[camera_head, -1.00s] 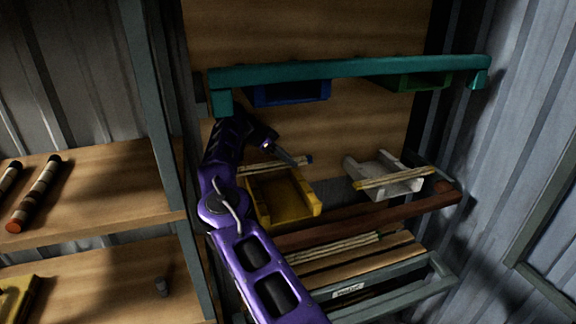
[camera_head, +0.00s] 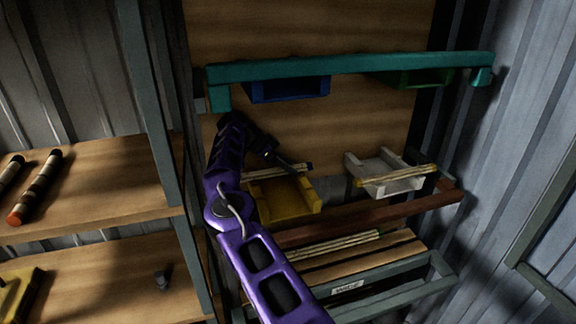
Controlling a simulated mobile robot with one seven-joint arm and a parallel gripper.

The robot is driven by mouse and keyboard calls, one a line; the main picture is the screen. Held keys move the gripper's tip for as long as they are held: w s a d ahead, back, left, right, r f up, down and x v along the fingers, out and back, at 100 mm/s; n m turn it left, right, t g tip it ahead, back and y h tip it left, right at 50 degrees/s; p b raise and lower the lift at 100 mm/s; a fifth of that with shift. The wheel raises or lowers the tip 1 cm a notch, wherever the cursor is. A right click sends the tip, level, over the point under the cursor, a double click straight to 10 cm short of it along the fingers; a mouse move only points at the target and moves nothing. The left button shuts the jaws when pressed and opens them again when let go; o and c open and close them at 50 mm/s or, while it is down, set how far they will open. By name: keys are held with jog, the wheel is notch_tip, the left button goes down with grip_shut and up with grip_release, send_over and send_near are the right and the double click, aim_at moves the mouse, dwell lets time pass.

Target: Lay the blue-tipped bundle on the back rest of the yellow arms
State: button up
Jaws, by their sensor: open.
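The yellow arms (camera_head: 288,199) jut from the back board in the middle of the view. A thin pale bundle (camera_head: 268,174) with a dark bluish tip (camera_head: 308,167) lies crosswise at the back of the yellow arms. It looks to rest on them, though contact is hard to see. My gripper (camera_head: 300,166) is open, just above and behind the bundle near its tipped end. Its fingers are small and dark, and I cannot tell whether they touch the bundle.
White arms (camera_head: 376,169) to the right carry another bundle (camera_head: 405,179). A teal bar (camera_head: 350,66) crosses above, with blue (camera_head: 288,91) and green (camera_head: 412,78) holders under it. More bundles lie on the slatted rack (camera_head: 330,245) below. Shelves with striped rods (camera_head: 38,190) stand left.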

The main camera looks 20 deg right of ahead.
aim_at(272, 170)
jog(key=shift+r, duration=0.15)
jog(key=v, duration=0.7)
jog(key=shift+a+r, duration=0.2)
jog(key=shift+d, duration=0.1)
